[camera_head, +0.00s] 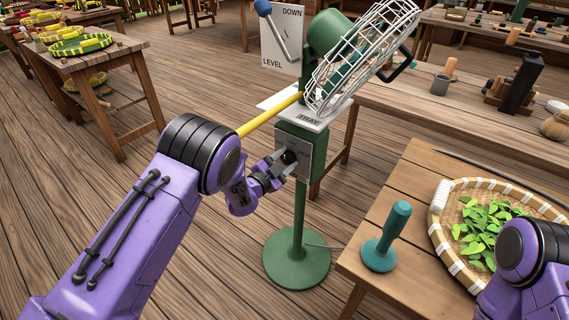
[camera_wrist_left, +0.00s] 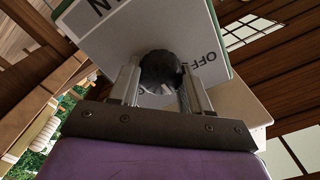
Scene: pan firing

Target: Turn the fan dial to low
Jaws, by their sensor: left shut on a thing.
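The fan dial (camera_head: 289,157) is a dark round knob on a grey plate on the green box of the fan's stand. In the left wrist view the dial (camera_wrist_left: 161,72) sits between my fingers, in front of a pale plate (camera_wrist_left: 200,30) with the letters "OFF" at the right. My left gripper (camera_head: 284,160) is shut on the dial, one finger on each side; it also shows in the left wrist view (camera_wrist_left: 158,88). The dial's pointer cannot be made out. My right arm shows at the lower right of the head view, but its gripper is out of view.
The green fan (camera_head: 330,40) with a wire cage stands above a tray plate (camera_head: 310,116). A yellow rod (camera_head: 268,116) runs behind my left wrist. A basket (camera_head: 447,235) of green leaves and a teal-handled tool (camera_head: 388,235) are on the right table.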

